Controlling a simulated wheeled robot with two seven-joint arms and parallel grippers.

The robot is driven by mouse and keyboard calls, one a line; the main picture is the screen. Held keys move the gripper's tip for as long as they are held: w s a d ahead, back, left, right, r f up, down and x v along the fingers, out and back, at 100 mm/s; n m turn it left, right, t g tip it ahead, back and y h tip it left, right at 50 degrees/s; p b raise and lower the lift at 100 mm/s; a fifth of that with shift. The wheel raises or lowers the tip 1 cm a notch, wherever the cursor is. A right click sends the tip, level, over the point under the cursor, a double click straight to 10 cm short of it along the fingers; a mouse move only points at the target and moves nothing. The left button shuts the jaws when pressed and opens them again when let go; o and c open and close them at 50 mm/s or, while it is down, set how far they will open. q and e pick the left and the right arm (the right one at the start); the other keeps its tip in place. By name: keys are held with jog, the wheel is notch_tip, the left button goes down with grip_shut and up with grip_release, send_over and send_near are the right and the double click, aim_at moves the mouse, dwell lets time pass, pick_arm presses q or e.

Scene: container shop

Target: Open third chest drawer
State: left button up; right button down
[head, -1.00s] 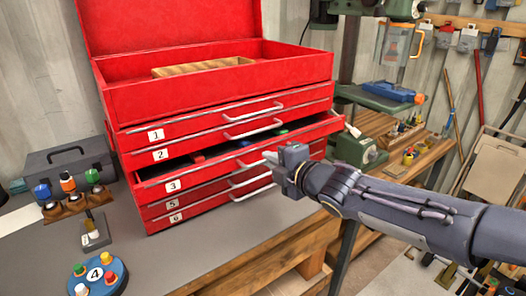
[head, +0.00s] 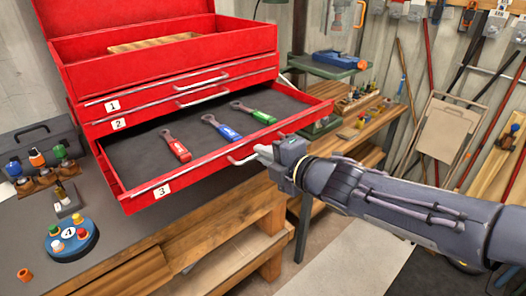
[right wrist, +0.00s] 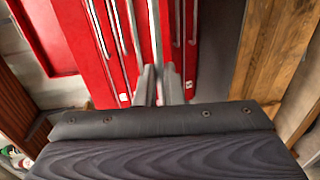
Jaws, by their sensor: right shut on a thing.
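The red tool chest (head: 165,68) stands on the grey bench top with its lid up. Its third drawer (head: 140,191), labelled 3, is pulled far out. Inside on a dark liner lie a red-handled tool (head: 178,149), a blue-handled tool (head: 225,131) and a green-handled tool (head: 260,116). My right gripper (head: 262,152) is shut on the drawer's handle (head: 240,160) near its right end. In the right wrist view the gripper fingers (right wrist: 160,85) reach to the red drawer fronts; the exact contact is hard to make out. My left gripper is not in view.
A blue round stand (head: 72,243) with coloured pegs and a number 4 is on the bench at left. A dark toolbox (head: 45,140) and small bottles (head: 37,159) are behind it. A wooden side bench (head: 375,130) stands at right.

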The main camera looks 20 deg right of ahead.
dwell(0.3)
jog(key=c, duration=1.6)
grip_release()
jog(key=shift+o, duration=0.2)
jog(key=p+v, duration=0.4)
jog(key=v, duration=0.3)
jog(key=shift+s, duration=0.4)
jog(key=shift+d, duration=0.2)
